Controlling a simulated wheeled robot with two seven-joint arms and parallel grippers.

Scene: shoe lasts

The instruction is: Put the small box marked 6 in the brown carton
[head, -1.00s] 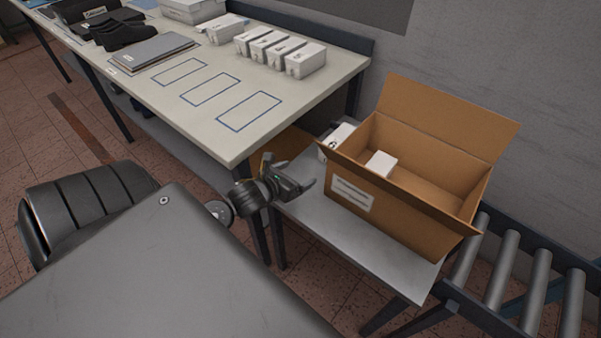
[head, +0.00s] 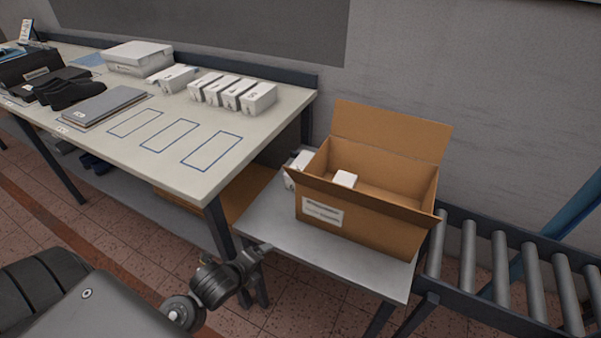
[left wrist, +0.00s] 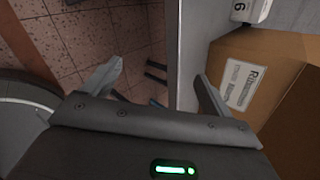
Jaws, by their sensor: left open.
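The small white box marked 6 (left wrist: 250,9) is at the top right edge of the left wrist view, cut off by the frame. In the head view a white box (head: 295,172) stands on the grey side table beside the carton's left end, partly hidden by it. The open brown carton (head: 368,228) is on the same table, with a white label on its front; it also shows in the left wrist view (left wrist: 285,125). Another small white box (head: 344,179) is inside it. My left gripper (head: 262,254) is open and empty, in front of the table's left part, apart from carton and boxes.
The grey side table (head: 285,235) has bare room in front of the carton. A long workbench (head: 110,155) at left holds a row of several white boxes (head: 232,92), a larger box (head: 138,58), dark shoes and grey folders. A roller conveyor (head: 500,262) is at right.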

